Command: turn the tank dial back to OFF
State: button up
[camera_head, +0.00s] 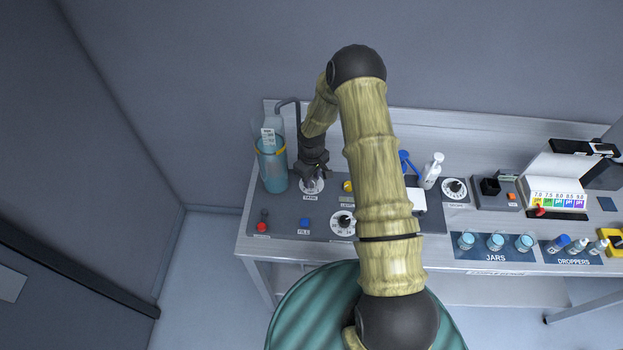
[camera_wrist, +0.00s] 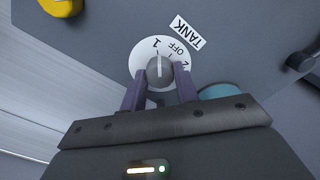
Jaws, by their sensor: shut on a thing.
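The tank dial is a grey knob (camera_wrist: 160,70) on a white round plate marked 1, OFF and 2, with a TANK label (camera_wrist: 184,30) beside it. The knob's white line points straight up in the wrist view, about at the 1 and not at OFF. My gripper (camera_wrist: 160,84) is shut on the knob, one purple finger on each side. In the head view my gripper (camera_head: 314,176) reaches down over the tank dial plate (camera_head: 312,187), hiding most of the knob.
A tall blue tank (camera_head: 272,170) stands just left of the dial. A red button (camera_head: 262,227), a blue button (camera_head: 304,222) and a second dial (camera_head: 342,223) are nearer the front. A yellow knob (camera_wrist: 62,6) is close by. Jars (camera_head: 495,242) stand at right.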

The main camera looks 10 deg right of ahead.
aim_at(312, 180)
jog(key=m+b, duration=0.4)
jog(key=shift+f, duration=0.2)
jog(key=shift+r+m+b, duration=0.2)
jog(key=shift+m+b, duration=0.95)
jog(key=shift+m, duration=0.65)
jog(key=o, duration=1)
jog(key=shift+c, duration=0.2)
notch_tip(312, 180, up, 18)
jog(key=b, duration=0.4)
jog(key=shift+f, duration=0.25)
